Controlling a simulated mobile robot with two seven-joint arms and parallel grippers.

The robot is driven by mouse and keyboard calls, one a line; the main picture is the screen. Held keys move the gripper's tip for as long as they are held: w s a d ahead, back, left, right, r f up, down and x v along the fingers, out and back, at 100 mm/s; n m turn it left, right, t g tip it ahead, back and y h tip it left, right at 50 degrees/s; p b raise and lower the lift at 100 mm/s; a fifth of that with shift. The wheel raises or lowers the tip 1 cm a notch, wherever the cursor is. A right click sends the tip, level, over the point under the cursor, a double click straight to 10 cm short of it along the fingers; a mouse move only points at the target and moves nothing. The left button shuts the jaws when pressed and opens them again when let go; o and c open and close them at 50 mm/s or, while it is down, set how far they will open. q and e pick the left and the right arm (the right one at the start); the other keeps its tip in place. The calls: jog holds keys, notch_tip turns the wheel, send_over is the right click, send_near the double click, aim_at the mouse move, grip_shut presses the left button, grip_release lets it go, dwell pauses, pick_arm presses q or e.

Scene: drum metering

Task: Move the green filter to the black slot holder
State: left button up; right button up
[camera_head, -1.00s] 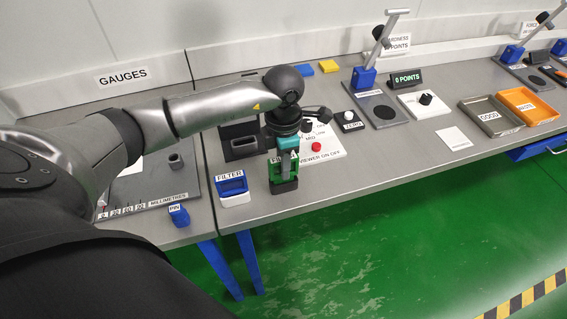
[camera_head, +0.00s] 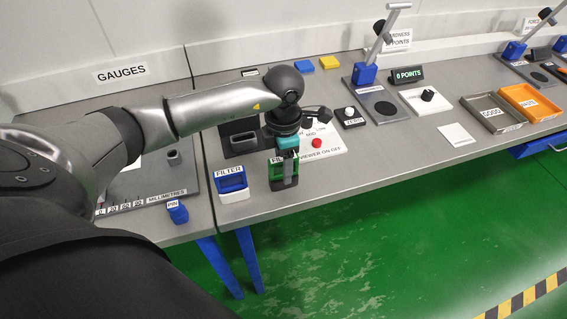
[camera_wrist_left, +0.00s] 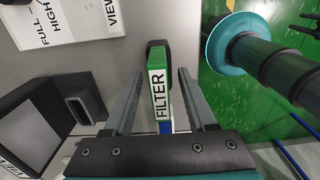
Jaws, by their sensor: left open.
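The green filter (camera_head: 277,172) stands at the bench's front edge, partly hidden by my left gripper. In the left wrist view, the green filter (camera_wrist_left: 160,85) has a white FILTER label and a dark far end. My left gripper (camera_head: 287,176) points down over it. In the wrist view, the open fingers of my left gripper (camera_wrist_left: 158,72) lie on either side of the filter, with visible gaps. A black block with a grey-rimmed slot (camera_head: 230,147) stands behind the filter; this slot block (camera_wrist_left: 85,103) is at left in the wrist view.
A blue filter (camera_head: 232,183) stands on a white base just left of the green one. A white panel (camera_head: 328,140) with a red button lies to the right. The green floor lies beyond that edge.

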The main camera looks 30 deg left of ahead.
pick_arm(q)
notch_tip(320, 180, up, 15)
jog(key=p, duration=0.1)
jog(key=shift+r, duration=0.15)
dwell(0.3)
dwell(0.8)
